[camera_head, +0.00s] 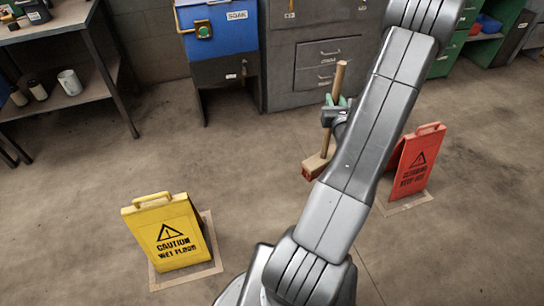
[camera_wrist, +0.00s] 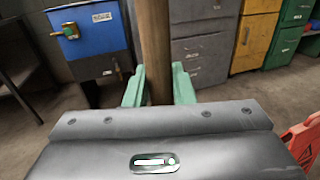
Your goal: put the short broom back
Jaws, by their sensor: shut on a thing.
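The short broom (camera_head: 338,85) has a wooden handle and a red-edged brush head (camera_head: 316,167) at its lower end. It is nearly upright, tilted slightly in the head view. My gripper (camera_head: 340,103) has green fingers shut on the handle, partly behind my arm. In the wrist view the handle (camera_wrist: 155,50) stands between the two green fingertips of my gripper (camera_wrist: 158,88), and the brush head is hidden. I cannot tell whether the head touches the floor.
A yellow wet-floor sign (camera_head: 168,235) stands front left and a red sign (camera_head: 415,165) right of my arm. A blue SOAK cabinet (camera_head: 222,45), grey drawers (camera_head: 325,62) and green cabinets (camera_head: 448,55) line the back. A shelf table (camera_head: 50,25) is at left. Floor between is clear.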

